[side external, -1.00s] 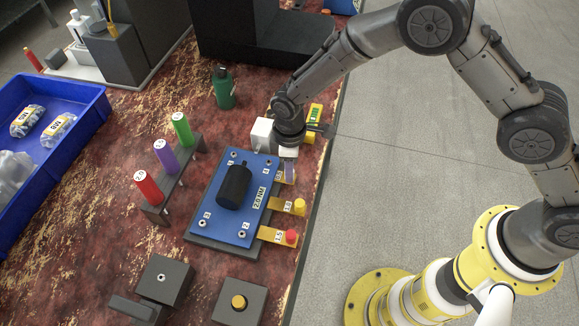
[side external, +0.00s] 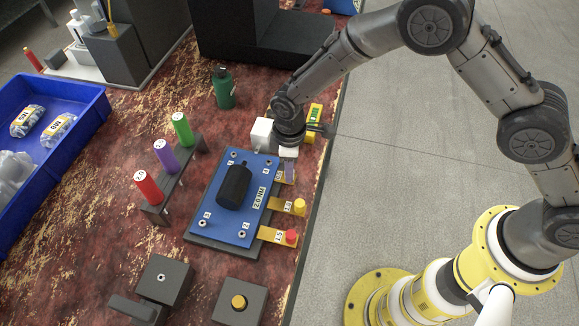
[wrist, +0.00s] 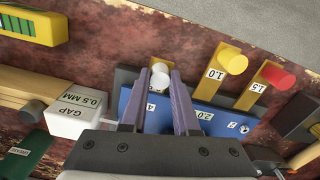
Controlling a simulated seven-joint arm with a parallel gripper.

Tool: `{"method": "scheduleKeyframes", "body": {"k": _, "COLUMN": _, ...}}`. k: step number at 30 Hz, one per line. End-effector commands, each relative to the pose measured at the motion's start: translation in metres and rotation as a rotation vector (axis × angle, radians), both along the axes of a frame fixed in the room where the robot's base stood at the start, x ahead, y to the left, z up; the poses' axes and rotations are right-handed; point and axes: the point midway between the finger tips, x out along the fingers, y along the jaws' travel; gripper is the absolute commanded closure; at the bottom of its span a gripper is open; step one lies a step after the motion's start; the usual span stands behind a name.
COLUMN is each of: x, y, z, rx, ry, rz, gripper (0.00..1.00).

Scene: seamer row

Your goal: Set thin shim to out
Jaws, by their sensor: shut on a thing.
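The thin shim (side external: 286,172) is the far one of three yellow tabs along the right edge of the blue plate (side external: 213,222); my gripper hides part of it. Its white knob (wrist: 160,72) shows in the wrist view. My gripper (wrist: 162,75) points down over it and is shut on this knob, one finger on each side. The 1.0 shim with a yellow knob (side external: 299,206) and the 1.5 shim with a red knob (side external: 291,237) stick out from the plate nearer the camera. How far the thin shim sticks out is hard to tell.
A white block labelled GAP 0.5 MM (wrist: 80,110) stands close beside my gripper. A black cylinder (side external: 233,187) lies on the plate. A green bottle (side external: 223,88) and a rack with red, purple and green handles (side external: 163,205) stand to the left. The table edge is close on the right.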

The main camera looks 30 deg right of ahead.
Motion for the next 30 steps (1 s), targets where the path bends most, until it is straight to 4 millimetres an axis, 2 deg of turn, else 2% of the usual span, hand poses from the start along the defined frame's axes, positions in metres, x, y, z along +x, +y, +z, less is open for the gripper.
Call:
{"method": "scheduleKeyframes", "body": {"k": 6, "x": -0.002, "y": -0.002, "z": 0.001, "rx": 0.000, "ry": 0.000, "rz": 0.000, "gripper": 1.00}}
{"method": "scheduleKeyframes", "body": {"k": 16, "x": -0.032, "y": -0.033, "z": 0.001, "rx": 0.000, "ry": 0.000, "rz": -0.001, "gripper": 1.00}}
{"method": "scheduleKeyframes", "body": {"k": 26, "x": -0.036, "y": -0.036, "z": 0.001, "rx": -0.003, "ry": 0.004, "rz": -0.001, "gripper": 1.00}}
{"method": "scheduleKeyframes", "body": {"k": 27, "x": -0.036, "y": -0.036, "z": 0.001, "rx": -0.003, "ry": 0.006, "rz": -0.001, "gripper": 0.66}}
{"method": "scheduleKeyframes", "body": {"k": 30, "x": -0.036, "y": -0.036, "z": 0.000, "rx": -0.003, "ry": 0.004, "rz": 0.000, "gripper": 0.48}}
